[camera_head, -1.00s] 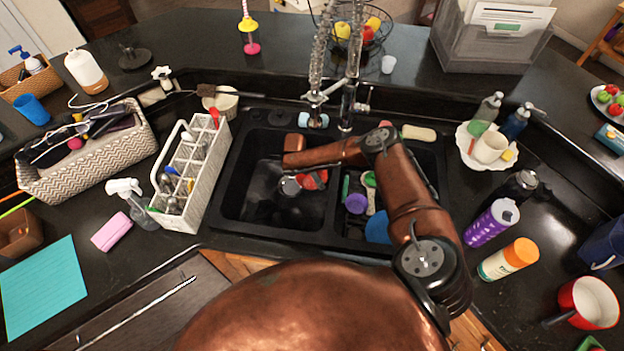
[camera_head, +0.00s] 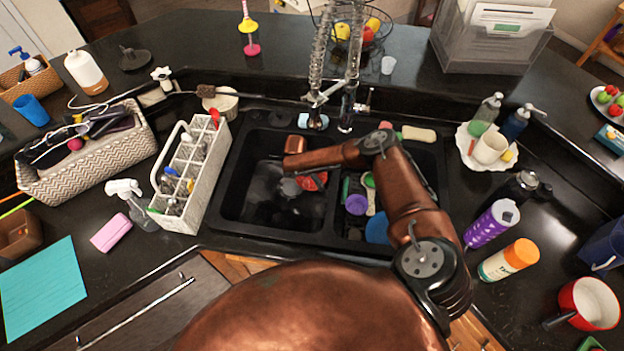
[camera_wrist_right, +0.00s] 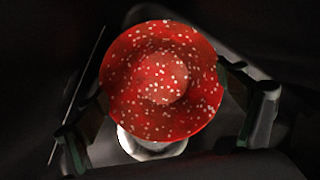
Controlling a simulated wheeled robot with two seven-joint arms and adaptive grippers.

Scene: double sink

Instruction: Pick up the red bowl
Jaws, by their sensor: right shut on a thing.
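The red bowl (camera_wrist_right: 162,80) is round, with white specks and a smaller disc at its centre, in the right wrist view. My right gripper (camera_wrist_right: 163,92) has a finger on either side of the bowl and is shut on it. In the head view, part of the red bowl (camera_head: 313,181) shows low in the left basin of the black double sink (camera_head: 228,205), below the end of my copper right arm. The fingers are hard to make out there. My left gripper is in no view.
A white, partly hidden round thing (camera_wrist_right: 150,146) is beside the bowl. The right basin holds a purple item (camera_head: 356,204) and a blue item (camera_head: 377,228). A white caddy (camera_head: 187,180) stands left of the sink; the faucet (camera_head: 347,100) rises behind it.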

